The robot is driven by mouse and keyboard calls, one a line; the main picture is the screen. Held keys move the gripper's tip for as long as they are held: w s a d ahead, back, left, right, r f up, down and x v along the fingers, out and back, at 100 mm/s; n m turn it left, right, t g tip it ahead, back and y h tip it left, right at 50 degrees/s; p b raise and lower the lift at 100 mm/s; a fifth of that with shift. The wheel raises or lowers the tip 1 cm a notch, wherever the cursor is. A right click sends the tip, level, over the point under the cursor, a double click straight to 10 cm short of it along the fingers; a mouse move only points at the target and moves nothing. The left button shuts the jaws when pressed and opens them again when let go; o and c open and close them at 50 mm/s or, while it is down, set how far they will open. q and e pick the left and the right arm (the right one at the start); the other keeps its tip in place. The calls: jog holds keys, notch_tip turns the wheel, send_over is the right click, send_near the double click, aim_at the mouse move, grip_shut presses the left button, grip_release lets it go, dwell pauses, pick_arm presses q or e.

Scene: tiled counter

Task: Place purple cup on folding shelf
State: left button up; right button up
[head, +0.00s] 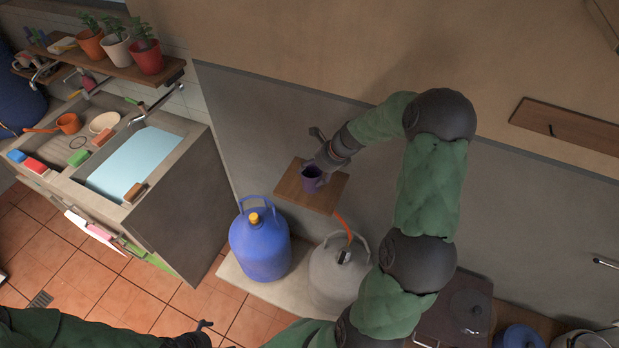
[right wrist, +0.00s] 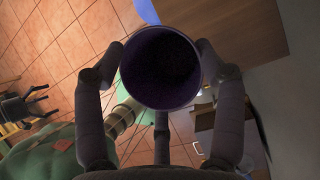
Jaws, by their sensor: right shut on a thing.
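The purple cup (head: 312,179) is held in my right gripper (head: 318,163), with its open mouth showing. In the right wrist view the cup (right wrist: 160,68) sits between the two fingers, which close on its sides. The folding shelf (head: 328,197) is a small wooden board on the grey wall. In the head view the cup overlaps the shelf's left part. In the right wrist view the shelf (right wrist: 240,28) lies to the right of the cup and floor tiles show to the left. I cannot tell whether the cup touches the shelf. My left gripper (head: 204,326) shows only partly at the bottom.
A blue gas bottle (head: 260,245) and a grey one (head: 337,275) stand below the shelf on a pale slab, with an orange hose rising near the shelf's edge. A sink counter (head: 180,215) is at left. Another wooden shelf (head: 570,127) is at right.

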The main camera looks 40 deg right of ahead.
aim_at(310, 176)
jog(key=w+f, duration=0.1)
jog(key=f, duration=0.1)
jog(key=w+d+f, duration=0.1)
jog(key=w+f, duration=0.1)
jog(key=w+d+f+b, duration=0.1)
jog(key=f, duration=0.1)
jog(key=shift+w, duration=0.35)
jog(key=shift+f+b, duration=0.55)
jog(key=shift+f, duration=1)
jog(key=shift+f, duration=0.1)
jog(key=o, duration=1)
jog(key=shift+o, duration=0.2)
jog(key=shift+d+r, duration=0.1)
jog(key=shift+r, duration=0.25)
jog(key=p+v, duration=0.2)
jog(key=v, duration=0.9)
jog(key=shift+s+r, duration=0.2)
